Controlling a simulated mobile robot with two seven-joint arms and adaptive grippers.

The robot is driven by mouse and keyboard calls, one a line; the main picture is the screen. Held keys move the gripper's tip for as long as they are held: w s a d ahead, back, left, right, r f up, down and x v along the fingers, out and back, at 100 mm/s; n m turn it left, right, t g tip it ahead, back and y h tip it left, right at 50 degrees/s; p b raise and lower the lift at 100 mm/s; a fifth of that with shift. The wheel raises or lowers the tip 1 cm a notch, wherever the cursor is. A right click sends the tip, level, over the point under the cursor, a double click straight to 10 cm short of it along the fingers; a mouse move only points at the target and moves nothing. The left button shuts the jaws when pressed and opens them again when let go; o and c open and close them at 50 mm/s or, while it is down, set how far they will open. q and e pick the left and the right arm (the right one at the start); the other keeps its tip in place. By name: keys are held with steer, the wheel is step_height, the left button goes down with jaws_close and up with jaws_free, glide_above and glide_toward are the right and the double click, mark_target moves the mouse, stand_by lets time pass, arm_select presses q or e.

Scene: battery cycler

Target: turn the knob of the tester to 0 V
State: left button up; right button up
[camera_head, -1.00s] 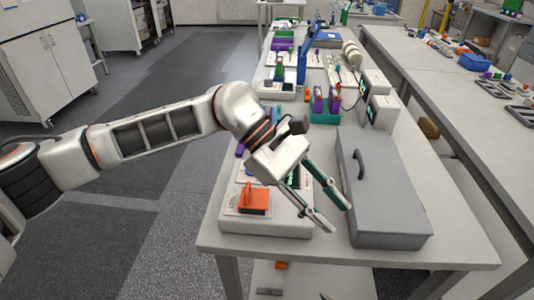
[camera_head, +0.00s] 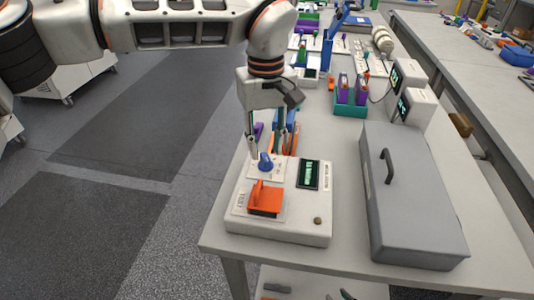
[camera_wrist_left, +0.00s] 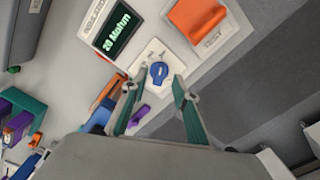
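The tester (camera_head: 240,226) is a pale box at the near left of the bench. It has a blue knob (camera_head: 265,164) on a white plate, a dark display (camera_head: 308,175) and an orange lever switch (camera_head: 265,199). In the left wrist view the blue knob (camera_wrist_left: 158,72) stands between the fingertips and a little beyond them, and the display (camera_wrist_left: 117,31) reads "20 Mohm". My left gripper (camera_head: 266,152) points down over the knob, its fingers open on either side with nothing held. Whether a finger touches the knob cannot be told. My right gripper is not in view.
A grey case (camera_head: 408,205) with a handle lies on the bench right of the tester. A teal holder (camera_head: 350,106) with purple cells and white units with displays (camera_head: 413,104) stand behind it. The bench's left edge is close to the tester.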

mark_target(266, 158)
arm_select(q)
steer(key=shift+f, duration=1.55)
steer(key=shift+c, duration=0.3)
jaws_close()
